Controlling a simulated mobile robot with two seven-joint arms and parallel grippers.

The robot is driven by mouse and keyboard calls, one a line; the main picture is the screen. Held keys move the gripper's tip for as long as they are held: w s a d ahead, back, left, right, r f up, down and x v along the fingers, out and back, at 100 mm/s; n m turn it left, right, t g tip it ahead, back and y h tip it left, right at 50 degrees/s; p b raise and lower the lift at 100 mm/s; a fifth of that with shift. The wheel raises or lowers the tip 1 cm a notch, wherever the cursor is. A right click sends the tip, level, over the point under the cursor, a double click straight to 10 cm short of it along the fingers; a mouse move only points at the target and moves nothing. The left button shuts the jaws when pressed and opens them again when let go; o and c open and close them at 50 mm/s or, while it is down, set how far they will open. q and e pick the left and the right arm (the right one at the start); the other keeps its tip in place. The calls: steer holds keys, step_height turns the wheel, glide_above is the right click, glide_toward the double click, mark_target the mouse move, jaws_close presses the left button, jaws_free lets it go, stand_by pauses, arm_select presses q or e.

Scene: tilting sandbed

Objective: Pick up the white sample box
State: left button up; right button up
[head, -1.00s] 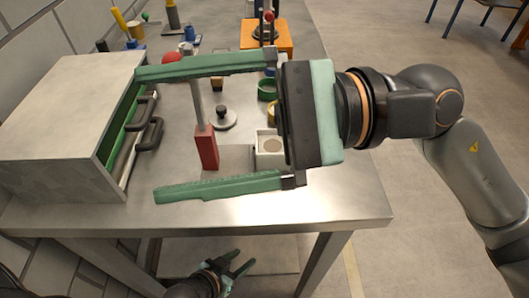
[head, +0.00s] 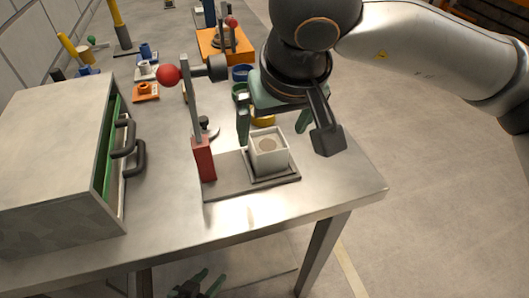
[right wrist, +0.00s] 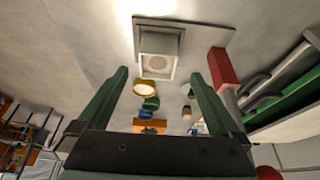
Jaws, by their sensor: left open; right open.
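The white sample box (head: 270,164) is an open-topped square box with a tan round patch inside, standing upright on a grey plate (head: 225,186) near the table's front right. In the right wrist view the box (right wrist: 160,43) lies ahead, between the lines of the two fingers. My right gripper (head: 274,122) is open, its green fingers spread just behind and above the box in the head view. Nothing is between its fingertips, and I cannot tell whether either finger touches the box. My left gripper (head: 203,284) is low at the bottom edge, below the tabletop, open and partly cut off.
A red block with a grey post (head: 204,158) stands close left of the box. A grey cabinet with dark handles (head: 62,150) fills the left. Green, yellow and blue rings (head: 241,73) and an orange stand (head: 222,45) are behind. The table's front right corner is clear.

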mark_target(268, 145)
steer(key=x, duration=0.8)
steer(key=shift+w+f, duration=0.15)
steer(key=shift+w, duration=0.2)
steer(key=c, duration=1.6)
